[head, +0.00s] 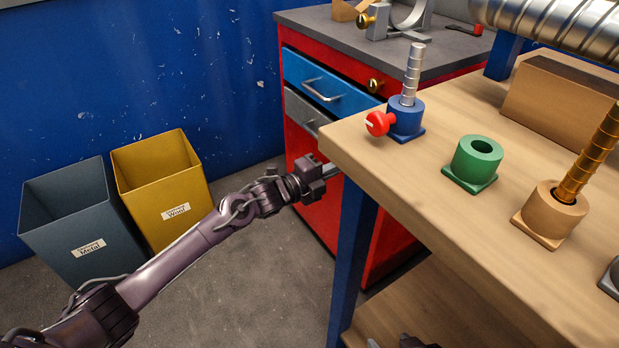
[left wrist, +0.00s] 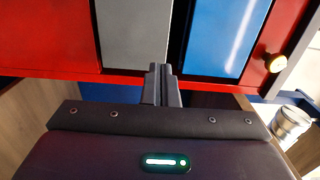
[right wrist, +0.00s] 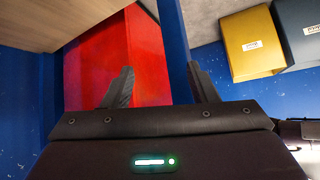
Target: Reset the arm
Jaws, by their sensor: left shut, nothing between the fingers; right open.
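My left arm comes in from the left in the head view. Its gripper (head: 328,171) is at the corner of the wooden workbench (head: 455,225), in front of the red cabinet. In the left wrist view the left gripper (left wrist: 161,84) is shut and empty, its tips facing the gap between a grey drawer (left wrist: 135,35) and a blue drawer (left wrist: 225,35). My right gripper (right wrist: 162,88) is open and empty in the right wrist view, facing the red cabinet's side (right wrist: 110,60) and a blue bench leg (right wrist: 175,50). Only dark parts of it show at the head view's bottom edge (head: 402,342).
The bench carries a blue holder (head: 405,118) with a red knob, a green holder (head: 475,160) and a tan holder (head: 552,212) with a copper spiral tube. A grey bin (head: 75,222) and a yellow bin (head: 160,185) stand by the wall. Floor before them is clear.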

